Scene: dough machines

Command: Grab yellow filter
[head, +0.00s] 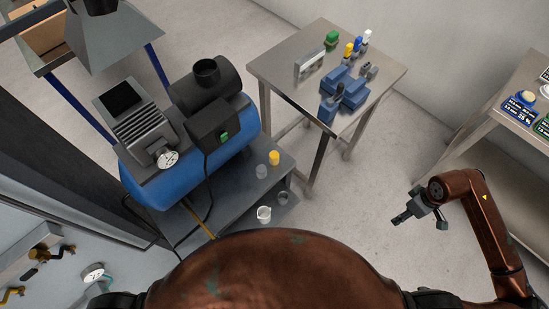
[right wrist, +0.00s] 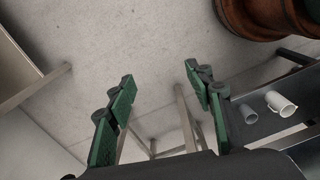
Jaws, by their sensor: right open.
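The yellow filter (head: 274,157) is a small yellow cylinder. It stands on the grey platform (head: 287,172) beside the blue compressor tank (head: 160,189) in the head view. My right gripper (head: 402,218) is at the right in the head view, over bare floor and well apart from the filter. In the right wrist view its green fingers (right wrist: 160,78) are spread with nothing between them. I cannot make out the yellow filter in that view. My left gripper is not in view.
A clear cup (head: 261,171) stands next to the filter. A white jug (head: 264,213) and a glass (head: 283,197) sit lower down; the jug also shows in the right wrist view (right wrist: 281,104). A metal table (head: 276,68) holds blue parts (head: 355,92). Another table stands at right.

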